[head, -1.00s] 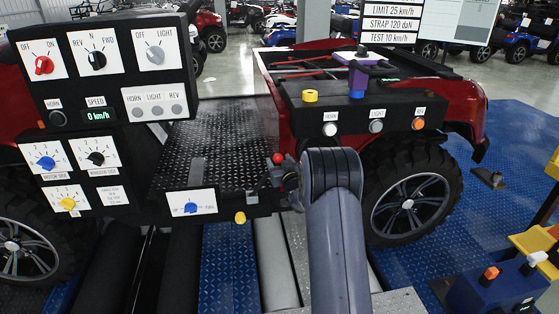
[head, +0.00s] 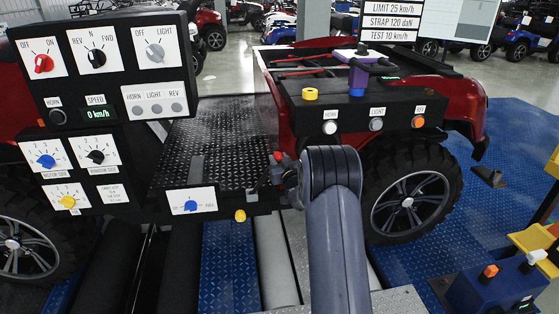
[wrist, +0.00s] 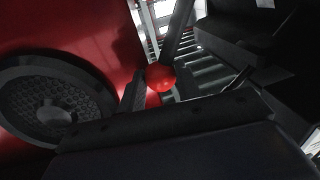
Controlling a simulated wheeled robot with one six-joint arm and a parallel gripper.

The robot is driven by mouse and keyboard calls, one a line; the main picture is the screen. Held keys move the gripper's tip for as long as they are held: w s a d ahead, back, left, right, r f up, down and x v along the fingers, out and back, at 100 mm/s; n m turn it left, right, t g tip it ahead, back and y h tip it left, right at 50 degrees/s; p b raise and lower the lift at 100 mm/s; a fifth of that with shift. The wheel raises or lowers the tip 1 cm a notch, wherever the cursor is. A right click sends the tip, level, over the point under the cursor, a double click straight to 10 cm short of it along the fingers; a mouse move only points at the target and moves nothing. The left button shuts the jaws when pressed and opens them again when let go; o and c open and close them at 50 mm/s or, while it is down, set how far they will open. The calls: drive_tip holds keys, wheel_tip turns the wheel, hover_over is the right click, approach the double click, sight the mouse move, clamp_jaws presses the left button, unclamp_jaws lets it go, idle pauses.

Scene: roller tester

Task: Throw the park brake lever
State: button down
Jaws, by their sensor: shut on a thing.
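The park brake lever has a red ball knob (head: 278,156) that shows just left of my arm's wrist in the head view. In the wrist view the red knob (wrist: 160,77) is near the middle, with a dark rod (wrist: 180,35) running up from it. My gripper (head: 262,191) is at the lever, below the knob, beside the black platform. It is shut on the lever; the exact contact is small and dark. My wrist hides part of the lever. A dark part of my gripper fills the bottom of the wrist view.
A black switch panel (head: 117,100) stands at left. A small panel with a blue knob (head: 191,206) and a yellow button (head: 240,216) are left of my gripper. A black box with buttons (head: 352,114) sits on the red vehicle (head: 461,100). Rollers (head: 276,262) lie below.

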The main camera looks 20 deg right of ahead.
drive_tip(key=w+a+r+n+b, duration=0.2)
drive_tip(key=a+n+b, duration=0.3)
drive_tip(key=a+b, duration=0.5)
drive_tip(key=shift+r+g+b, duration=0.4)
drive_tip(key=shift+r+b, duration=0.1)
drive_tip(key=shift+b, duration=1.5)
drive_tip(key=c, duration=1.2)
unclamp_jaws()
drive_tip(key=shift+a, duration=0.1)
drive_tip(key=shift+o, duration=0.8)
drive_tip(key=s+b, duration=0.1)
drive_tip(key=s, duration=0.9)
drive_tip(key=shift+s+a+r, duration=0.2)
drive_tip(key=shift+s+r, duration=0.2)
